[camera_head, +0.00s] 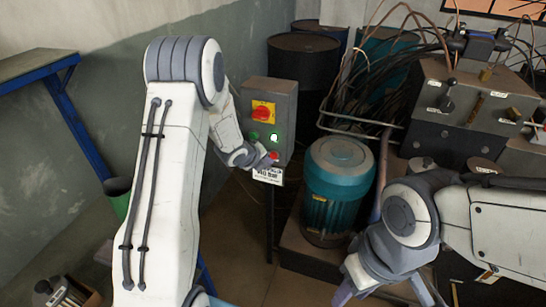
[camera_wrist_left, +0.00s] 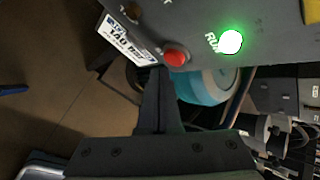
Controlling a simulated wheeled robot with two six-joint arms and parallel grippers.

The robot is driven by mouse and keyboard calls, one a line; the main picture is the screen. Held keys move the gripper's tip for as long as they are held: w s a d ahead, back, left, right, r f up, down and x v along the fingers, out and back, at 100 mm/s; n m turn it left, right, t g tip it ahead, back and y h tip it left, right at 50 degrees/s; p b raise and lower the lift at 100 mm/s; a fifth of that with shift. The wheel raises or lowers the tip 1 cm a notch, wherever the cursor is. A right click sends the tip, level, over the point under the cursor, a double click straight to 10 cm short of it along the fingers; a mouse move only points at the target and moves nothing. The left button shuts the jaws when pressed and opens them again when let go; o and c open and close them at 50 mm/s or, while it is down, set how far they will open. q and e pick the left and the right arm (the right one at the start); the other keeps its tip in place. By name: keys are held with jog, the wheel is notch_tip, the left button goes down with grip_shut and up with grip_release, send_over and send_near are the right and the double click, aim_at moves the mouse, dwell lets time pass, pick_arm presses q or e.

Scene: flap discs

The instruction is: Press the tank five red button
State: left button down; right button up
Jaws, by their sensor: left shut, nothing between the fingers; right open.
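A grey control box (camera_head: 284,100) stands on a post near the middle of the head view. A small red button (camera_head: 273,155) is low on its front, above a white label (camera_head: 268,175). In the left wrist view the red button (camera_wrist_left: 176,57) is beside a lit green RUN lamp (camera_wrist_left: 230,42) and the label (camera_wrist_left: 125,40), whose text I cannot read fully. My left gripper (camera_head: 265,161) is shut and empty, its tips (camera_wrist_left: 160,72) close to the red button; I cannot tell whether they touch. My right gripper (camera_head: 388,292) is open and empty at the bottom.
The box also carries a red-on-yellow rotary switch (camera_head: 263,112). A teal motor (camera_head: 338,185) stands right of the box. Dark barrels (camera_head: 303,65) are behind it. A machine with cables and levers (camera_head: 475,100) fills the right. A blue-legged table (camera_head: 70,110) is at left.

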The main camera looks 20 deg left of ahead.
pick_arm(q)
jog(key=shift+w, duration=0.1)
jog(key=shift+w, duration=0.3)
jog(key=shift+w, duration=0.5)
dwell(0.8)
jog(key=shift+s+b, duration=0.5)
jog(key=shift+s, duration=0.4)
